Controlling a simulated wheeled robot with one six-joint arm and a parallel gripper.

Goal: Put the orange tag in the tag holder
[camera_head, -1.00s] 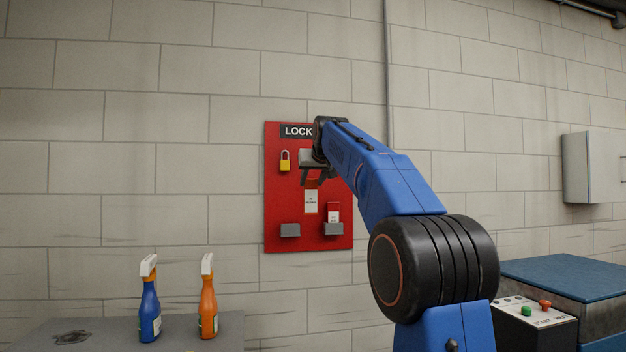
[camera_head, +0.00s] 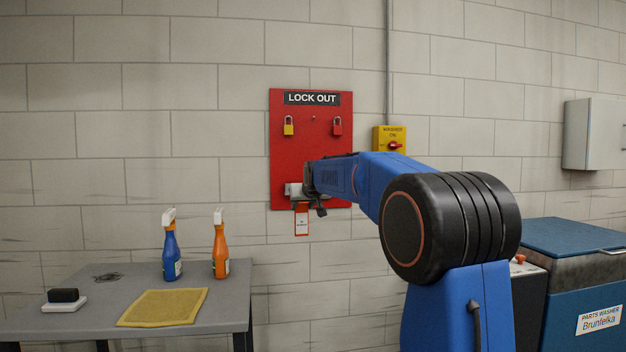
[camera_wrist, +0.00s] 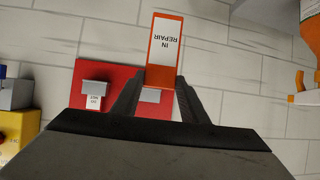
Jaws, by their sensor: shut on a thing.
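The orange tag (camera_head: 302,222) has a white label and hangs below my gripper (camera_head: 309,202) in front of the lower left of the red board. In the wrist view the orange tag (camera_wrist: 164,48) reads "IN REPAIR" upside down, and its end sits between the two fingers of my gripper (camera_wrist: 158,86). A grey tag holder (camera_wrist: 150,96) shows behind the fingers, partly covered. I cannot tell whether the tag touches it. A second grey holder (camera_wrist: 96,86) bears a red and white tag (camera_wrist: 94,101); my arm hides it in the head view.
The red lockout board (camera_head: 283,155) carries a yellow padlock (camera_head: 288,128) and a red padlock (camera_head: 337,128). A yellow switch box (camera_head: 381,134) is beside it. A table (camera_head: 100,290) at left holds a blue bottle (camera_head: 171,250), an orange bottle (camera_head: 220,248) and a yellow cloth (camera_head: 165,307).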

